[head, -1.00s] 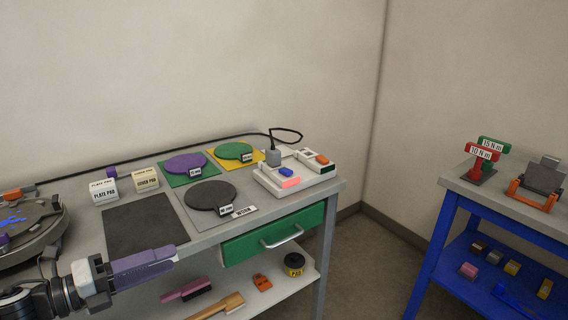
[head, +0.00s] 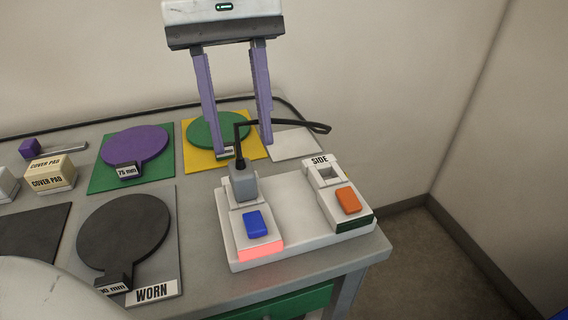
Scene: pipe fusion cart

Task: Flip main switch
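A white switch board (head: 296,215) sits at the table's front right corner. Its left block carries a grey plug (head: 243,185) with a black cable and a blue rocker switch (head: 255,223). A red strip (head: 261,251) glows on that block's front; no label shows there. Its right block has an empty socket (head: 325,173) labelled SIDE, an orange rocker switch (head: 348,201) and a dark green front strip. My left gripper (head: 240,149) points down with its purple fingers apart and nothing between them. In the picture it is above and behind the plug, apart from both switches. My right gripper is not in view.
The black cable (head: 312,126) loops behind the board. Purple (head: 135,146), green (head: 218,130) and black (head: 124,230) round plates lie left of it and behind. A cover pad block (head: 50,173) stands farther left. A wall (head: 380,70) closes the back.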

